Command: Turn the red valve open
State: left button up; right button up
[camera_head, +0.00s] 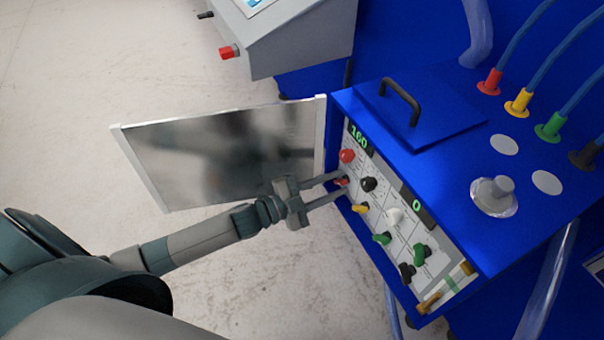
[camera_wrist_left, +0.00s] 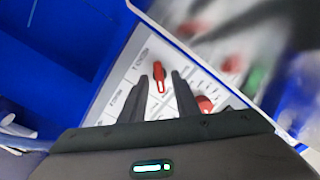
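The red valve (camera_head: 342,182) is a small red handle on the white control panel, just below a round red knob (camera_head: 347,156). My left gripper (camera_head: 341,184) reaches the panel from the left, its two fingers apart at the valve. In the left wrist view the red valve (camera_wrist_left: 158,70) shows between the fingertips, with a finger on each side. I cannot tell whether either finger touches it. The round red knob (camera_wrist_left: 205,103) is partly hidden beside the right finger there. My right gripper is in neither view.
An open mirror-like door (camera_head: 220,150) stands left of the blue machine (camera_head: 440,160), close behind my left arm. A grey console (camera_head: 290,40) stands at the back. The floor at left is clear.

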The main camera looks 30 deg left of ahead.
pick_arm(q)
jog(key=shift+s+a, duration=0.1)
